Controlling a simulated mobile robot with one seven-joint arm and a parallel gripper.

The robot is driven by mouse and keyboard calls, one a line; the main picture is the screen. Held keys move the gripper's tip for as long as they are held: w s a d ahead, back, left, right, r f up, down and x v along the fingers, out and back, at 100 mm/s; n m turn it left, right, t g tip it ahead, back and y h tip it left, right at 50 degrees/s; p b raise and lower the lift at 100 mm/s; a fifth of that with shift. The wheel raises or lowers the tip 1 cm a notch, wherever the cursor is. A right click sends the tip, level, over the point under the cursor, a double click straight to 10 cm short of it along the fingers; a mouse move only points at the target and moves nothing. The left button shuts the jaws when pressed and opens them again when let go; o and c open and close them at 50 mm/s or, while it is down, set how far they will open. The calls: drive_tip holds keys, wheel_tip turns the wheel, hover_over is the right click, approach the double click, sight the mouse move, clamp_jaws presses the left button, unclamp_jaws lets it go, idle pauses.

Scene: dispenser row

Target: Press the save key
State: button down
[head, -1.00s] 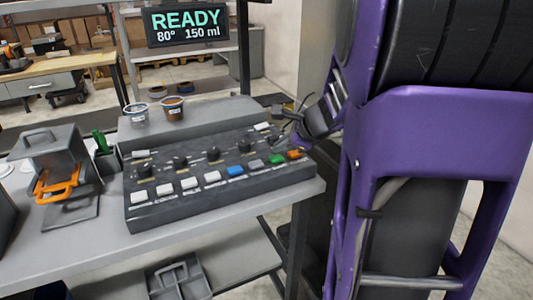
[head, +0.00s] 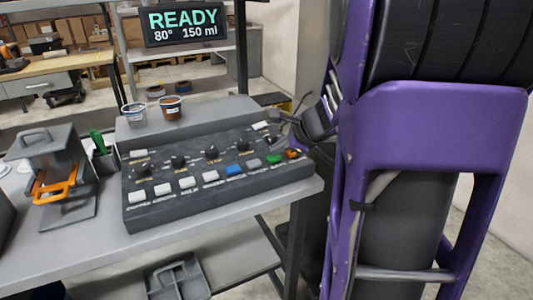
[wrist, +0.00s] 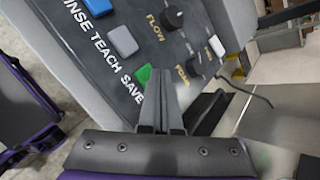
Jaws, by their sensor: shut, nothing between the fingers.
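The save key is the green key (head: 273,159) near the right end of the front row on the dark control panel (head: 140,212). In the wrist view the green key (wrist: 144,76) has the word SAVE printed beside it. My gripper (wrist: 160,72) is shut and empty. Its fingertips are just right of the green key in the wrist view and cover part of it. In the head view my gripper (head: 286,146) hangs low over the right end of the panel, between the green and orange keys. I cannot tell if it touches anything.
A grey TEACH key (wrist: 123,40) and a blue RINSE key (wrist: 98,6) sit beside the save key. An orange key (head: 293,154) is on its other side, partly hidden. Black knobs (head: 212,152) stand behind the row. The display (head: 184,22) reads READY, 80°, 150 ml.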

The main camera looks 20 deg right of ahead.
sight(278, 158)
drive_tip(key=shift+f, duration=0.45)
idle(0.9)
drive_tip(key=shift+r+p, duration=0.75)
drive_tip(key=shift+r, duration=0.15)
wheel_tip(278, 158, up, 5)
drive_tip(key=p, duration=0.4)
idle(0.4)
